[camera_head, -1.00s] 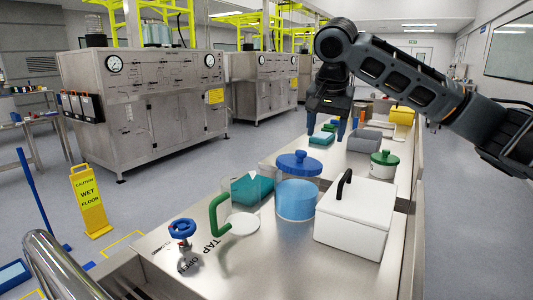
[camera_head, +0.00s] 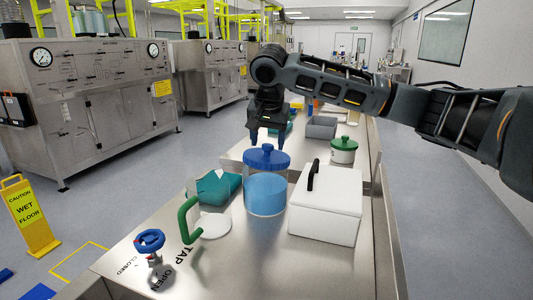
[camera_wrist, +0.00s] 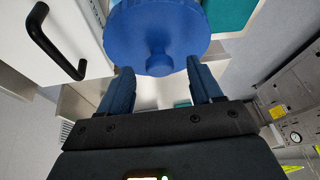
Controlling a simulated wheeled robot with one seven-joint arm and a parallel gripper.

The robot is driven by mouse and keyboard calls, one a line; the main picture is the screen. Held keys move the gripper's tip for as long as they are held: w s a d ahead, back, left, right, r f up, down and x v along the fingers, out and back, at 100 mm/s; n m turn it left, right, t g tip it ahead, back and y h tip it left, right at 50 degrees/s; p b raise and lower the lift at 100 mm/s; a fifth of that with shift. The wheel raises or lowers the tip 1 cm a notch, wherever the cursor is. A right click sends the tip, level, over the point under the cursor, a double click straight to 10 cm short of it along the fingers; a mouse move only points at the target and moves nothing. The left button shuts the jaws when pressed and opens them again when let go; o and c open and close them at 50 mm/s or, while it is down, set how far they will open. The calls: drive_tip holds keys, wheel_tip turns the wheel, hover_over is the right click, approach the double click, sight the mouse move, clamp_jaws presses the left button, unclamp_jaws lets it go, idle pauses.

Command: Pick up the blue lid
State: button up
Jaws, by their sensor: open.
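The blue lid (camera_head: 267,158) with a knob on top sits on a clear blue cylindrical container (camera_head: 265,194) on the steel counter. My gripper (camera_head: 268,138) is just above and behind the lid, fingers pointing down, open and empty. In the wrist view the lid (camera_wrist: 157,30) fills the top middle, its knob pointing towards the gap between my open fingers (camera_wrist: 159,85). The knob looks slightly beyond the fingertips, and nothing is held.
A white box with a black handle (camera_head: 325,217) stands close right of the container. A teal block (camera_head: 218,187), a green handle (camera_head: 188,220) and a blue tap wheel (camera_head: 149,240) are to the left. A green-lidded white pot (camera_head: 343,150) stands behind right.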

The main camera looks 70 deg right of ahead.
drive_tip(key=shift+d+f, duration=0.15)
drive_tip(key=shift+f, duration=0.2)
drive_tip(key=c, duration=1.2)
drive_tip(key=shift+r, duration=0.1)
